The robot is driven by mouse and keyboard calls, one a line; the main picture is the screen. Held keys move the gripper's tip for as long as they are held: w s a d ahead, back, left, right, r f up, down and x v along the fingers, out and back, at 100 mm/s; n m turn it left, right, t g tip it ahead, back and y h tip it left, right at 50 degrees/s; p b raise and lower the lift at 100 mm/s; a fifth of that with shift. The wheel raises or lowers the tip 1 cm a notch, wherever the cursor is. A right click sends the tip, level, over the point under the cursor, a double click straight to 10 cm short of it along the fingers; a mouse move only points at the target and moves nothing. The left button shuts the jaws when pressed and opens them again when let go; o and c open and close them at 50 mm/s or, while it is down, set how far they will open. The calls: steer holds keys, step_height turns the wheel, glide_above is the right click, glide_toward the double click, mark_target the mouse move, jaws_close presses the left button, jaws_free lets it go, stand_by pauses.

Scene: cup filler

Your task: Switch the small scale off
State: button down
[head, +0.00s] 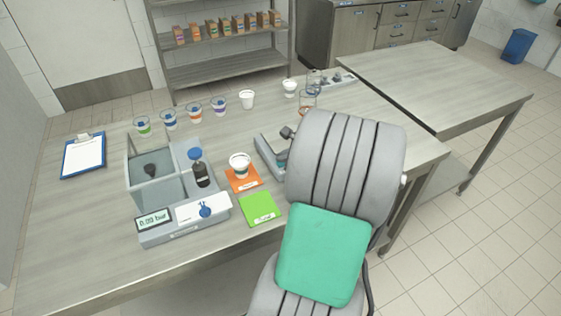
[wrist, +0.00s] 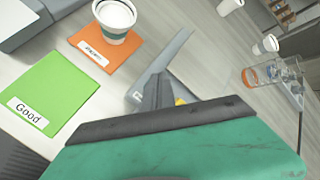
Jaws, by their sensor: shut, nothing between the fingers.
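A grey bench device (head: 187,234) stands at the left of the table, with a clear-walled box and a bottle. Its front display (head: 154,219) is lit and reads about 0.00; the letters after it are too small. A second, smaller grey device (head: 267,151) stands right of the orange mat, largely hidden by my arm; it also shows in the wrist view (wrist: 173,58). I cannot tell which is the small scale, and no switch shows clearly. My gripper (wrist: 180,125) is shut and empty, filling the lower wrist view in front of the smaller device. My arm hides it in the head view.
A white cup (head: 239,160) stands on an orange mat (head: 235,185), with a green mat (head: 260,209) marked Good in front. Several cups line the table's back, and a clipboard (head: 84,155) lies at left. Clear glassware (wrist: 268,76) stands at right.

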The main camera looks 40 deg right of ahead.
mark_target(283, 164)
steer(key=shift+f, duration=0.1)
steer(key=shift+r+p, duration=0.65)
steer(key=shift+p, duration=0.15)
step_height(283, 164, up, 6)
steer(key=p, duration=0.5)
